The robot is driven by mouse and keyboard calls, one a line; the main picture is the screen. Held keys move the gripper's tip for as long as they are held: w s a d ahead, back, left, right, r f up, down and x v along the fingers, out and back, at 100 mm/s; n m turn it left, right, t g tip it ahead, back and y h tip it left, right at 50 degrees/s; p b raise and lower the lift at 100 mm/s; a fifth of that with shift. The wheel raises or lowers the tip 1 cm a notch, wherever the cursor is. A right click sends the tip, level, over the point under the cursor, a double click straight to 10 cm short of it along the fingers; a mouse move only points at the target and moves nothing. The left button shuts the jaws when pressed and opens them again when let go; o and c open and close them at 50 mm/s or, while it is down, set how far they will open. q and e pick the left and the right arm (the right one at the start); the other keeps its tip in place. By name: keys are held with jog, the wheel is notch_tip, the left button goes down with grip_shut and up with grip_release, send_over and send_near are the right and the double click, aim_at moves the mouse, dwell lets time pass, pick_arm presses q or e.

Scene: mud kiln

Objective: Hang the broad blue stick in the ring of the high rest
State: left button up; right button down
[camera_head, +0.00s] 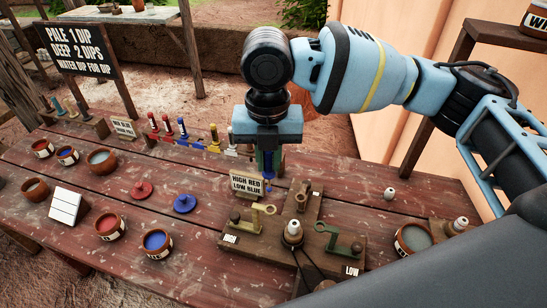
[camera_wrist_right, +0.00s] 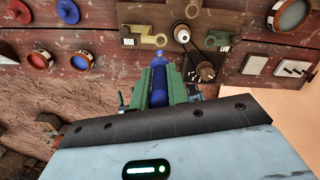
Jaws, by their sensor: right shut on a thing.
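My right gripper (camera_head: 267,160) points down over the far side of the rest board. It is shut on the blue stick (camera_head: 268,170), which hangs upright between green fingers. In the right wrist view the blue stick (camera_wrist_right: 160,82) also shows between the fingers. The rest labelled HIGH has a yellowish ring (camera_head: 265,209) at the left of the wooden board (camera_head: 270,250). The stick's lower end is just beyond this ring in the head view and apart from it. A green ring (camera_head: 332,232) belongs to the rest labelled LOW. My left gripper is not in view.
A sign (camera_head: 247,184) reading "HIGH RED LOW BLUE" stands close behind the board. A white-tipped peg (camera_head: 293,230) rises mid-board. Red (camera_head: 109,226) and blue (camera_head: 155,242) pots and coloured discs lie to the left. Several coloured sticks (camera_head: 182,128) stand in a rack behind.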

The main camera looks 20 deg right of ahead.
aim_at(270, 190)
jog(key=shift+d, duration=0.1)
jog(key=shift+f, duration=2.9)
jog(key=shift+f, duration=2.9)
dwell(0.6)
jog(key=c, duration=0.8)
grip_release()
